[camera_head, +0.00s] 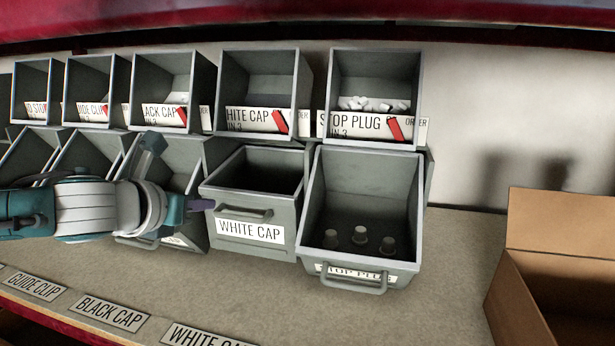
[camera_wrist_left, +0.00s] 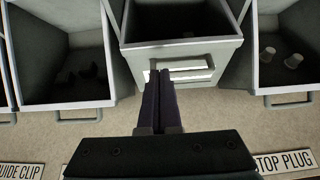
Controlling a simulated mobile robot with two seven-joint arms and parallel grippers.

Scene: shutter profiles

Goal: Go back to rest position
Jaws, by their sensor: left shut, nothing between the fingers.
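My left gripper (camera_head: 205,204) comes in from the left in the head view, in front of the lower row of bins. Its fingers are shut and empty. The tips are just left of the handle of the bin labelled WHITE CAP (camera_head: 250,232); whether they touch the bin I cannot tell. In the left wrist view the closed fingers (camera_wrist_left: 160,100) point at the front of the middle bin (camera_wrist_left: 180,57), below its rim. My left arm hides part of the bin left of WHITE CAP. My right gripper is not in view.
The lower STOP PLUG bin (camera_head: 360,220) holds three plugs; the upper one (camera_head: 375,65) holds several white pieces. In the wrist view, the left bin (camera_wrist_left: 65,105) holds dark pieces. An open cardboard box (camera_head: 560,225) stands at right. The shelf front (camera_head: 400,315) is clear.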

